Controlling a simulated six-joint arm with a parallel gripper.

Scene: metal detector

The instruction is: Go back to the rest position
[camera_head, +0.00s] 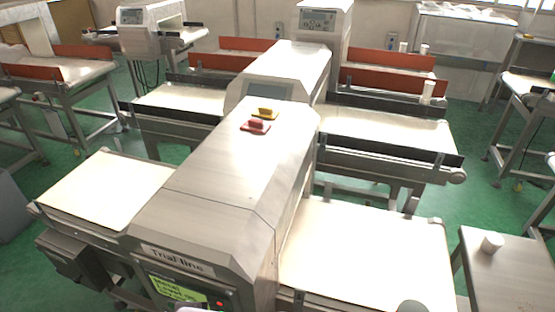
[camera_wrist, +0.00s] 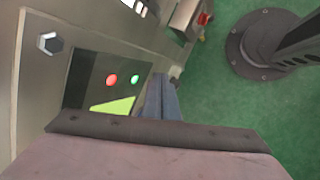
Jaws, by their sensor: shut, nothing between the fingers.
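My gripper (camera_wrist: 161,90) shows in the wrist view as blue-grey fingers, shut and empty. It is beside the control panel (camera_wrist: 108,80) of the metal detector, whose red button (camera_wrist: 111,80) and green button (camera_wrist: 135,79) lie left of the fingertips. Part of the green display (camera_wrist: 112,106) also shows; the rest is hidden behind the gripper body. In the head view the steel metal detector (camera_head: 215,180) stands in the middle with its lit screen (camera_head: 178,291) at the bottom edge. I cannot clearly make out my gripper in the head view.
White belts extend left (camera_head: 105,190) and right (camera_head: 365,250). A side table (camera_head: 510,270) with a white cup (camera_head: 492,243) is at the right. Green floor shows between machines.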

